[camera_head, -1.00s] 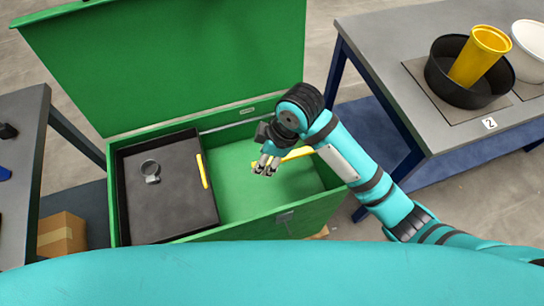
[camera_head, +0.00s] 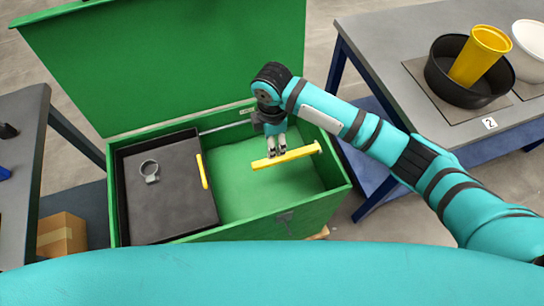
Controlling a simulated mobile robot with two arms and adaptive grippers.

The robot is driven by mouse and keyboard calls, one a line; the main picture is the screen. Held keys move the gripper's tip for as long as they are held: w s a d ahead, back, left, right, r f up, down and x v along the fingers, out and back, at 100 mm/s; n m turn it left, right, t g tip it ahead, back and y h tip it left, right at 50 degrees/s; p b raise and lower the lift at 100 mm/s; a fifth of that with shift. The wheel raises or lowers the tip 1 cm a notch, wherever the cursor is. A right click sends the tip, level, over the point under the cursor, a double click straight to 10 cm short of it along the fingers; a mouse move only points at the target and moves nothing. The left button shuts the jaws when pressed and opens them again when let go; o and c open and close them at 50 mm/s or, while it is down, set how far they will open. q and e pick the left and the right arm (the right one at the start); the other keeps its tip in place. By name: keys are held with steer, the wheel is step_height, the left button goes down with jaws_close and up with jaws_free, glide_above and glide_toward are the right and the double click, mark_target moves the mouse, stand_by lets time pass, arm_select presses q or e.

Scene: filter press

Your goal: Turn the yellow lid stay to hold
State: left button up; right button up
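The yellow lid stay (camera_head: 300,154) is a bar that lies nearly level across the right part of the green chest, its right end by the chest's right wall. The green lid (camera_head: 170,60) stands raised at the back. My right gripper (camera_head: 277,153) points down at the middle of the stay, with its two fingertips at the bar's upper edge. A small gap shows between the fingers, but whether they grip the bar cannot be told. My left gripper is out of view.
A black tray (camera_head: 165,215) with a grey ring-shaped part (camera_head: 150,172) and a yellow handle (camera_head: 202,171) fills the chest's left side. The green floor (camera_head: 240,200) right of it is clear. Tables stand at both sides; the right one holds a black bowl (camera_head: 440,75) and yellow cup (camera_head: 480,55).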

mark_target(272, 160)
step_height(272, 160, down, 9)
steer(key=shift+f, duration=0.15)
jaws_close()
stand_by(0.5)
